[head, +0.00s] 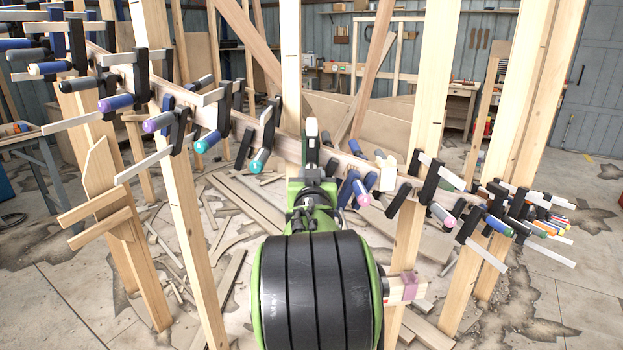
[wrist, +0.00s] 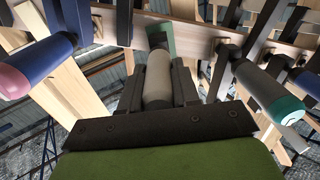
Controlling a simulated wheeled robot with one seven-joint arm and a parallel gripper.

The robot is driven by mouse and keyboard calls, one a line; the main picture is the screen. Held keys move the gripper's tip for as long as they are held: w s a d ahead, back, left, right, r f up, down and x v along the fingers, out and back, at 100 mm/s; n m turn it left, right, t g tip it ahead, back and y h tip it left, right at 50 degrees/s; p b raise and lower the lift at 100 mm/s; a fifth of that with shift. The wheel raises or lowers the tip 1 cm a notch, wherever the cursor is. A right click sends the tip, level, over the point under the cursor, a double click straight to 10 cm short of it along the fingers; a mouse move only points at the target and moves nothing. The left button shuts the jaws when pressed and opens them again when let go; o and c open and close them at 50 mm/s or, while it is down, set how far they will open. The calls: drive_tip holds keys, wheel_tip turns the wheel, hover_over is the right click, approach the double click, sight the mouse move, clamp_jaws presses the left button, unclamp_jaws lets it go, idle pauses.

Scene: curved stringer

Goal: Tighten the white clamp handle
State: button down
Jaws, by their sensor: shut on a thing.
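The white clamp handle (wrist: 157,82), pale grey-white in the wrist view, sits between the two dark fingers of my gripper (wrist: 158,88). The fingers are shut on it, one on each side. A green part (wrist: 160,40) shows just beyond the handle, by the wooden stringer (wrist: 185,32). In the head view my gripper (head: 312,165) reaches the middle of the curved stringer (head: 340,155). There my own arm and gripper hide most of the handle, and I cannot tell its turn angle.
In the wrist view, a blue handle with a pink end (wrist: 38,65) is close on the left and a grey handle with a teal end (wrist: 268,92) close on the right. Several more clamps line the stringer. Wooden posts (head: 180,200) stand around. Scrap boards (head: 235,205) litter the floor.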

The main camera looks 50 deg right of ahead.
drive_tip(key=c, duration=0.8)
unclamp_jaws()
drive_tip(key=v, duration=1.5)
drive_tip(key=shift+s+a, duration=0.3)
